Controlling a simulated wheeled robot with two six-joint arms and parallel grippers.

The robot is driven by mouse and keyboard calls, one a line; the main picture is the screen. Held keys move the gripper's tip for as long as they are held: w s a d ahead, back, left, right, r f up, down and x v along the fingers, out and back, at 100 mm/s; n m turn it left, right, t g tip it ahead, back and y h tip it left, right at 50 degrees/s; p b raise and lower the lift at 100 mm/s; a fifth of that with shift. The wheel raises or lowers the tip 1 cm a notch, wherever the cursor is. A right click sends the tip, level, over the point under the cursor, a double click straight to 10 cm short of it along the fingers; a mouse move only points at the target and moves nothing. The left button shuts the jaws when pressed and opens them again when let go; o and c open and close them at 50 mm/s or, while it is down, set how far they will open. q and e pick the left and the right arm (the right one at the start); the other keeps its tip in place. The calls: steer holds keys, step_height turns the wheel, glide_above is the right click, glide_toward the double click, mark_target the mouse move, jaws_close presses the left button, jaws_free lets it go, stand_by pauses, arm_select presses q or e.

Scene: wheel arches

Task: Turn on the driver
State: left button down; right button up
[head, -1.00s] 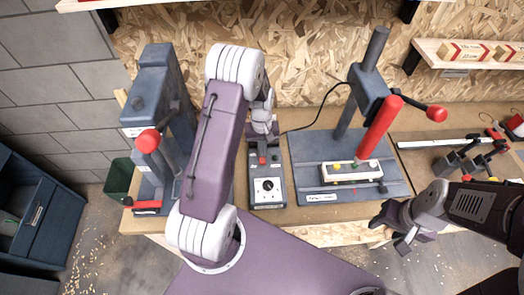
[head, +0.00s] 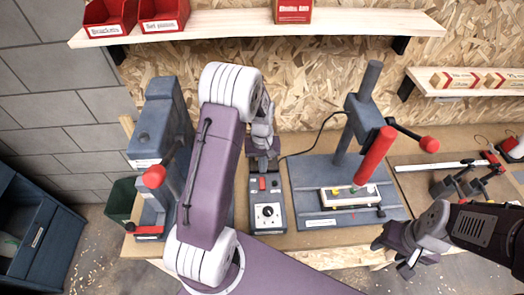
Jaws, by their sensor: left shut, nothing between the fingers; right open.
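A red driver (head: 375,157) hangs tilted on a dark stand (head: 364,112) at the right of the bench. A cable runs from the stand towards a grey control box (head: 253,213), which has a black dial on a white plate and a small red switch (head: 262,184). My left gripper (head: 263,163) is shut and empty at the far end of the box, close to the switch; whether it touches is unclear. My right gripper (head: 393,252) is open and empty in front of the stand's base.
A white block with coloured pieces (head: 340,201) sits on the stand's base. A blue-grey press (head: 157,125) with a red-knobbed lever stands left, partly behind my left arm. Shelves with red bins (head: 163,14) are above. A clamp rail (head: 440,164) lies right.

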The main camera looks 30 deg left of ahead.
arm_select(q)
step_height(320, 180, up, 8)
steer(key=shift+w+a+f+b, duration=0.2)
steer(key=shift+a+f+b, duration=0.1)
steer(key=shift+b, duration=0.1)
